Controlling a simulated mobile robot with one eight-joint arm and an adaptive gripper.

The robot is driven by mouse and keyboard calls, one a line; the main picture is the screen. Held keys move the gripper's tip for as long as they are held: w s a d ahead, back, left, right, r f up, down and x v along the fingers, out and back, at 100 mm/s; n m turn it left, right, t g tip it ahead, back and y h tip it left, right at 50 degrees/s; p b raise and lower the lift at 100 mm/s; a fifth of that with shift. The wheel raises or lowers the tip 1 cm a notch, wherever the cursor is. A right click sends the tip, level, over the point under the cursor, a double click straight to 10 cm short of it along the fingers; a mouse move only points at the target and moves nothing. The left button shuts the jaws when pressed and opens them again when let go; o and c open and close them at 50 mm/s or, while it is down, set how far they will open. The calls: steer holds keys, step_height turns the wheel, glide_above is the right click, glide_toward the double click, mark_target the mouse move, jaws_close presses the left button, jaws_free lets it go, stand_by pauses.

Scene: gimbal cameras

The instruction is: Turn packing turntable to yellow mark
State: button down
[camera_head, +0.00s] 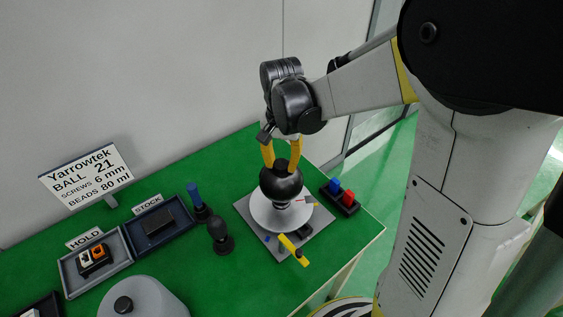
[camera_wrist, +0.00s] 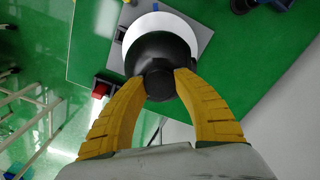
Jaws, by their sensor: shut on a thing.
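The packing turntable is a white round disc (camera_head: 270,215) on a grey square base plate (camera_head: 248,222) on the green table. A black ball-shaped knob (camera_head: 281,186) stands over the disc. My gripper (camera_head: 282,167) comes down from above, its yellow fingers shut on the knob. In the wrist view my fingers (camera_wrist: 160,82) sit on both sides of the knob's narrow top (camera_wrist: 159,84). The white disc (camera_wrist: 150,26) shows partly behind the ball. A yellow piece (camera_head: 293,249) lies at the plate's front edge; I cannot tell whether it is the yellow mark. Small red and blue marks show near the disc's rim.
A block with blue and red buttons (camera_head: 341,196) stands right of the plate. A dark knobbed post (camera_head: 220,235) and a blue-handled tool (camera_head: 196,200) stand left. The STOCK tray (camera_head: 183,233), HOLD tray (camera_head: 70,280) and a grey round body (camera_head: 150,295) lie further left.

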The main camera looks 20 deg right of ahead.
steer(key=c, duration=0.9)
jaws_free()
steer(key=shift+c, duration=0.2)
step_height(320, 180, up, 12)
steer(key=shift+s, duration=0.1)
steer(key=s+f+n+t+b, duration=0.1)
steer(key=s+f+n+t, duration=0.1)
steer(key=s, duration=0.4)
steer(key=s+f+n+t+b, duration=0.2)
steer(key=s+n+t, duration=0.3)
steer(key=s, duration=0.1)
steer(key=shift+s+f, duration=0.35)
